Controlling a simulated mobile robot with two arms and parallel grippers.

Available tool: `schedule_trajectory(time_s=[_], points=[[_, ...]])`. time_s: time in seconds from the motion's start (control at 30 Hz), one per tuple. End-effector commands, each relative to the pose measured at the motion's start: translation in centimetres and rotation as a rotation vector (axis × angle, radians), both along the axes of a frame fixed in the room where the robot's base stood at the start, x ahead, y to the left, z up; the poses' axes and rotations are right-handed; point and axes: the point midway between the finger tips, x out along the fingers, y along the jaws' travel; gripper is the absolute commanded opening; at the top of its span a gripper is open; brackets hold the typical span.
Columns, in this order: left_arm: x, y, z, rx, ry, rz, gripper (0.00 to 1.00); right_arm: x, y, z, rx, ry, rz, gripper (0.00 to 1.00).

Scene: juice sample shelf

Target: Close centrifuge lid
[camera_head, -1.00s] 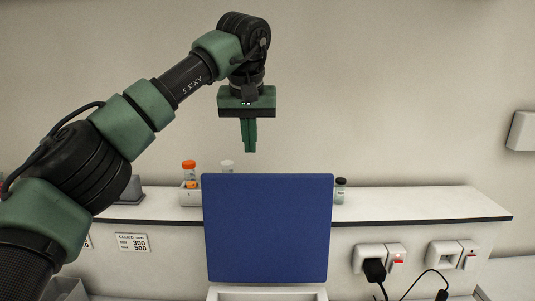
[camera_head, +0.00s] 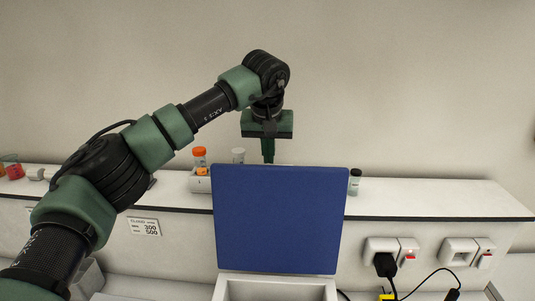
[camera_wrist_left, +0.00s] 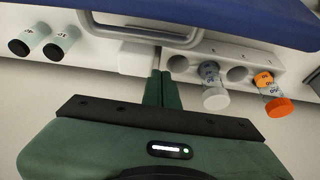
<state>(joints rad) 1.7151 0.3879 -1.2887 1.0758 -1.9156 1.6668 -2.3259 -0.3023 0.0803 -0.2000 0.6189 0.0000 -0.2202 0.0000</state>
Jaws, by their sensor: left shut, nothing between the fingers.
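The centrifuge lid (camera_head: 278,220) is a blue panel standing upright, open, above the white centrifuge body (camera_head: 275,289) in the head view. In the left wrist view the lid (camera_wrist_left: 240,18) shows as a blue edge along the top. My left gripper (camera_head: 268,160) points down behind the lid's top edge, and the lid hides its fingertips in the head view. In the left wrist view my left gripper (camera_wrist_left: 160,74) has its fingers together with nothing between them. I cannot tell whether it touches the lid. My right gripper is not in view.
A white shelf (camera_head: 430,198) runs behind the lid. A white rack (camera_head: 198,184) on it holds an orange-capped tube (camera_head: 200,153) and a white-capped tube (camera_head: 238,154). A dark-capped vial (camera_head: 355,181) stands right of the lid. Sockets with a black plug (camera_head: 385,264) are at right.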

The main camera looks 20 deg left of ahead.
Motion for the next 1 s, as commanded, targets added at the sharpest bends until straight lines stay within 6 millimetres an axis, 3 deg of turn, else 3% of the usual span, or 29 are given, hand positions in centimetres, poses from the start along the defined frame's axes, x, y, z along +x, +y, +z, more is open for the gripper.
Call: schedule_trajectory(time_s=[0.37, 0.8, 1.0], points=[[-2.7, -0.4, -0.1, 0.0, 0.002, 0.001, 0.0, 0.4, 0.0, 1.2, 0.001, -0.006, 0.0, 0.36], [-2.8, -0.4, -0.3, 0.001, -0.001, 0.003, 0.0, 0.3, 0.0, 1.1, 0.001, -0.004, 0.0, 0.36], [-2.7, 0.5, -0.5, 0.01, -0.045, 0.003, 0.0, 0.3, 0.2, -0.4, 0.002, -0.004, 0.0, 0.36]])
